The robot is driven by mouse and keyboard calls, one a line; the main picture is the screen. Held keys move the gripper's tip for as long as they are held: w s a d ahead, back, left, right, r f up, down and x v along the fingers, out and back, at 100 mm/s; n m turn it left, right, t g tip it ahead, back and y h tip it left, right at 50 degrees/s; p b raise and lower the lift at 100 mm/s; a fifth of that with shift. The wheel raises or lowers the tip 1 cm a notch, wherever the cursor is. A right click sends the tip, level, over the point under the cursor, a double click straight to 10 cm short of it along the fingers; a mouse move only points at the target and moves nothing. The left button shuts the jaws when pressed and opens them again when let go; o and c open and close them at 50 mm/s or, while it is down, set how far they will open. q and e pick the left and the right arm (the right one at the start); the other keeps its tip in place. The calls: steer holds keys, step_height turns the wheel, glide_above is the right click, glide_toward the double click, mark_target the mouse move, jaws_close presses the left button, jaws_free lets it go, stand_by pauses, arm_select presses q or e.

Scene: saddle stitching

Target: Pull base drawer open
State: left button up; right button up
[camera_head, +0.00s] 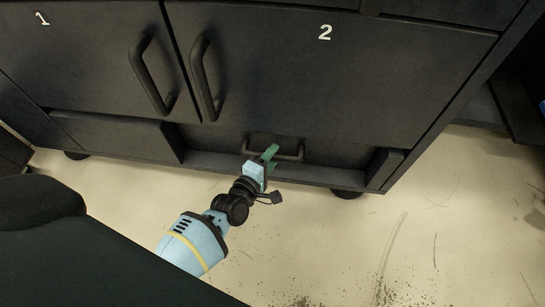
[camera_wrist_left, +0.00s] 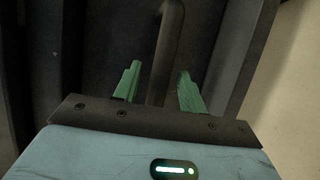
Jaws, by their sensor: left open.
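The base drawer (camera_head: 325,152) is a dark recessed panel low in the black cabinet, under door 2, with a black bar handle (camera_head: 289,156). My left gripper (camera_head: 271,155) is at the handle's left part, with its green fingers pointing at it. In the left wrist view, the two green fingers (camera_wrist_left: 156,88) stand apart, open, with the handle bar (camera_wrist_left: 167,50) running between them. I cannot tell whether either finger touches the bar. The drawer front appears set back within the base. My right gripper is in neither view.
Doors 1 (camera_head: 95,65) and 2 (camera_head: 340,75) with vertical handles are above the drawer. Cabinet feet (camera_head: 346,193) stand on the pale floor (camera_head: 400,235). The floor in front is mostly clear, with dark specks and scuffs.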

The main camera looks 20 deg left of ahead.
arm_select(q)
steer(key=shift+w, duration=0.25)
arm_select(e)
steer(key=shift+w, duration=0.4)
arm_select(q)
steer(key=shift+c, duration=0.8)
steer(key=c, duration=0.7)
jaws_close()
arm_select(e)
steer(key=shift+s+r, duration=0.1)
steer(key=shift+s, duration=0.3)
arm_select(q)
steer(key=shift+s, duration=0.1)
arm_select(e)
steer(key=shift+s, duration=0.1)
